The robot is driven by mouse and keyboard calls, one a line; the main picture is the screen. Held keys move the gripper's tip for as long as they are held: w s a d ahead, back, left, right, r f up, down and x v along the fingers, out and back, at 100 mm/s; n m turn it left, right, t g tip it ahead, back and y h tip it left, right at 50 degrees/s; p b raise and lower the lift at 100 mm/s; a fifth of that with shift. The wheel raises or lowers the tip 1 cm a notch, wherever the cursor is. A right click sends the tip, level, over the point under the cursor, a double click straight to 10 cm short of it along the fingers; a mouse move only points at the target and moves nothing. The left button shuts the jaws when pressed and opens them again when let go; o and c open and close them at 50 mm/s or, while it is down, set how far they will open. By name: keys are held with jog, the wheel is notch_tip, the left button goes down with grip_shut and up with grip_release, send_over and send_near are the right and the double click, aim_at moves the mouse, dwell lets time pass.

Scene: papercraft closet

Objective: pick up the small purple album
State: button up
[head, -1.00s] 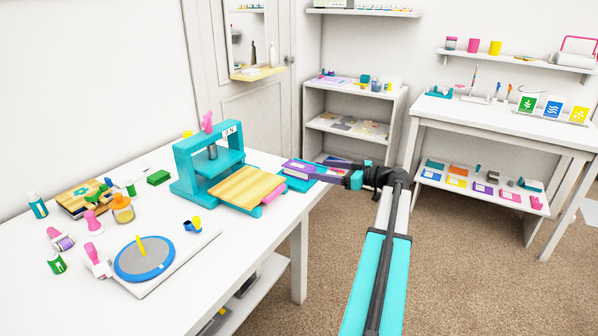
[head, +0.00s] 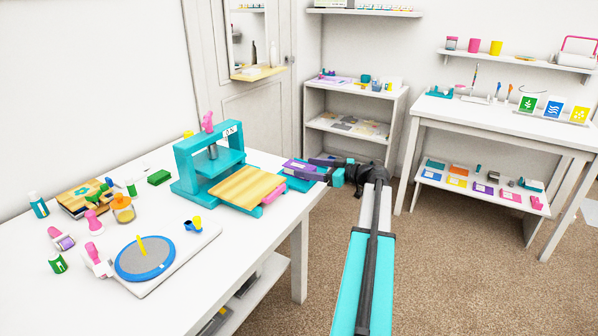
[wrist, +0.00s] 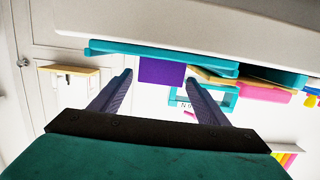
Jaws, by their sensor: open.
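The small purple album (head: 298,166) lies on a teal tray (head: 296,184) at the right end of the white table. In the wrist view its purple face (wrist: 162,71) shows between the tips of my fingers, beyond them. My gripper (head: 315,169) is open and sits just right of the album at tray height. In the wrist view the gripper (wrist: 158,78) has one dark finger on each side of the album, with nothing held. I cannot tell whether a finger touches it.
A teal press (head: 208,165) with a wooden board (head: 246,188) stands left of the tray. A pink item (head: 272,194) lies beside the board.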

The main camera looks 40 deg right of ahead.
aim_at(301, 166)
jog(key=shift+x, duration=2.2)
jog(key=shift+c, duration=0.5)
jog(key=c, duration=1.1)
